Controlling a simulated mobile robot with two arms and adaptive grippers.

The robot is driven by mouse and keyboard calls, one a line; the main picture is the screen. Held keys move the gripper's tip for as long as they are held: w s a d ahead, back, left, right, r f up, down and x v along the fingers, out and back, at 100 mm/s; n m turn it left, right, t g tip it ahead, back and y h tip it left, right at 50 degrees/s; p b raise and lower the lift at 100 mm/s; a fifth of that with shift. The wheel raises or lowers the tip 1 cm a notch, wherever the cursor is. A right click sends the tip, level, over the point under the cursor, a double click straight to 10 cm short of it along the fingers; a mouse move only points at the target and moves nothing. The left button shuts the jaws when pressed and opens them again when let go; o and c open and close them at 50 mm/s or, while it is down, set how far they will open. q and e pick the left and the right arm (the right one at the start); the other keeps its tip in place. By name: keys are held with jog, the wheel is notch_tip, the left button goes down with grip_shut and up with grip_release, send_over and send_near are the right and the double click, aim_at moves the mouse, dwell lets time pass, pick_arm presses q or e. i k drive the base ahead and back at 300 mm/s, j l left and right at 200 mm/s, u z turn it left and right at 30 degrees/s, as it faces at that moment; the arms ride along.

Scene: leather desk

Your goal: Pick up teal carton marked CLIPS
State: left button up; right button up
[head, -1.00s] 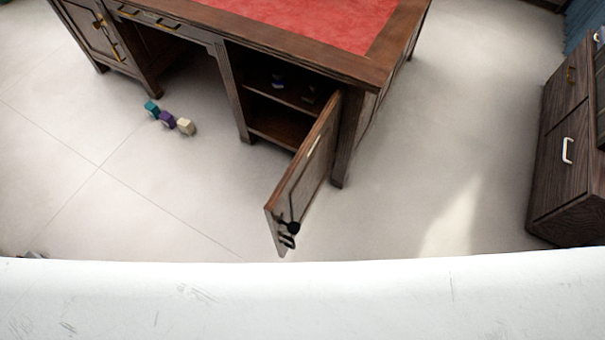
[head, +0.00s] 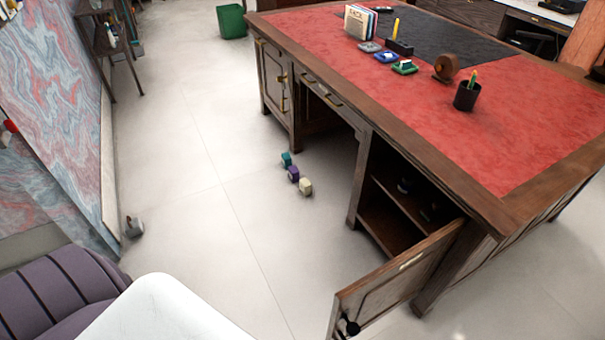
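A small teal carton (head: 286,159) sits on the pale tiled floor, left of the desk's open cupboard. It is the farthest in a short row of three small cartons. A purple carton (head: 293,173) is beside it and a cream carton (head: 305,187) is nearest to me. The lettering on the cartons is too small to read. Neither of my grippers shows in the head view.
The wooden desk (head: 452,181) with red leather top stands right of the cartons. Its cupboard door (head: 395,282) hangs open toward me. A purple padded seat (head: 50,290) is at lower left, a green bin (head: 231,22) at the back. The floor left of the cartons is clear.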

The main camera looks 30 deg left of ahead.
aim_at(286, 158)
jog(key=i+j, duration=0.15)
jog(key=j, duration=0.2)
jog(key=i+j+z, duration=0.1)
jog(key=j, duration=0.3)
jog(key=i+j, duration=0.15)
jog(key=j, duration=0.2)
jog(key=i+j+z, duration=0.15)
jog(key=j, duration=0.25)
jog(key=i+j, duration=0.1)
jog(key=j, duration=0.3)
jog(key=i+j+z, duration=0.1)
jog(key=j, duration=0.3)
jog(key=i+j+z, duration=0.45)
jog(key=j, duration=1.4)
jog(key=j+z, duration=0.5)
jog(key=j, duration=1.35)
